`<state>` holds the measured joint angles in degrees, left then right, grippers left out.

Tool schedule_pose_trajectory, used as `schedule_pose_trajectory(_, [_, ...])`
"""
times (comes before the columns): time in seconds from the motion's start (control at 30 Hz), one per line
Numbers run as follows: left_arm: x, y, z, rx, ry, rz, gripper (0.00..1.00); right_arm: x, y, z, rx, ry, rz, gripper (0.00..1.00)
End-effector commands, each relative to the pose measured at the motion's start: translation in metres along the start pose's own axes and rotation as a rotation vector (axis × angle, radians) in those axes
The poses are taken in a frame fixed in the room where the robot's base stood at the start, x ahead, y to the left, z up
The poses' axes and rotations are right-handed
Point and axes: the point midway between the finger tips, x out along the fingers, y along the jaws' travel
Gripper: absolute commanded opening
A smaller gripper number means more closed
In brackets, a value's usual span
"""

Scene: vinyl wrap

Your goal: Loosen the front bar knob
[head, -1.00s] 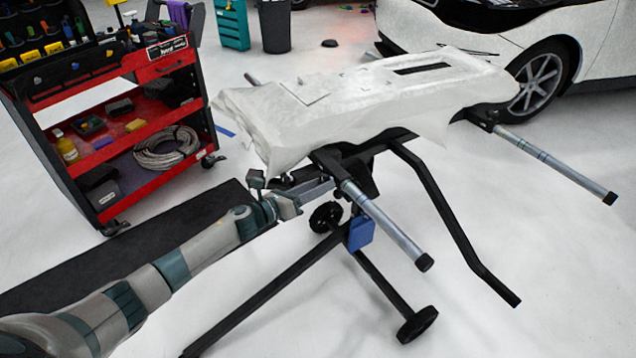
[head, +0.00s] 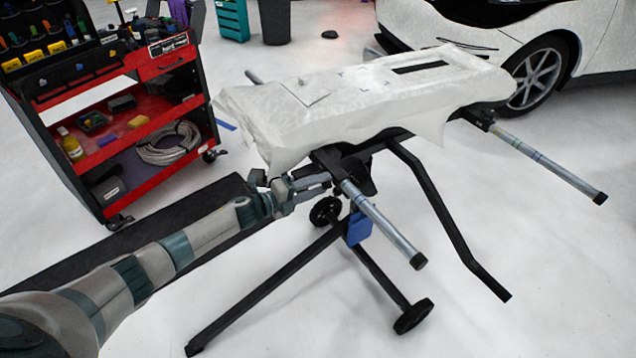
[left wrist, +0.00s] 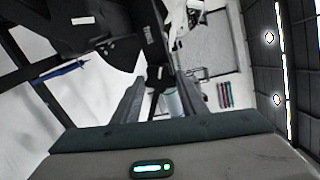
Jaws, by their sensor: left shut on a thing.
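The stand holds a panel draped in white vinyl (head: 300,135). Its front bar (head: 385,225) is a grey metal tube with a black end cap, sticking out toward the lower right from a black bracket under the panel's near end. My left gripper (head: 326,181) reaches in from the left and is shut at this bracket, beside the bar's inner end. The front bar knob is mostly hidden by the fingers in the head view, and I cannot make out its shape. In the left wrist view the two fingers (left wrist: 156,98) straddle a small dark part below the black stand. My right gripper is out of view.
A second bar (head: 550,165) sticks out at the right. A red tool cart (head: 135,130) stands at the left, a white car (head: 590,45) at the back right. The front floor is clear.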

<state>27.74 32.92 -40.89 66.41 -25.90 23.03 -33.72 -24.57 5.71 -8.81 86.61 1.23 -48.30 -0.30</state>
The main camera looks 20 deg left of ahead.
Motion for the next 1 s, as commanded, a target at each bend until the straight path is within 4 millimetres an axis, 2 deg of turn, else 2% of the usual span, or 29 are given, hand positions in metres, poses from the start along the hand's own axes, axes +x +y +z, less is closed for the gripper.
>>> schedule_pose_trajectory(0.3, [0.0, -0.002, 0.003, -0.298, 0.032, 0.001, 0.16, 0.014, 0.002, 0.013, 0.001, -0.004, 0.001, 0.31])
schedule_pose_trajectory(1.0, [0.0, 0.0, 0.005, -0.958, 0.107, 0.0, 0.16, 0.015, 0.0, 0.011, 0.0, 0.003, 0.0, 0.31])
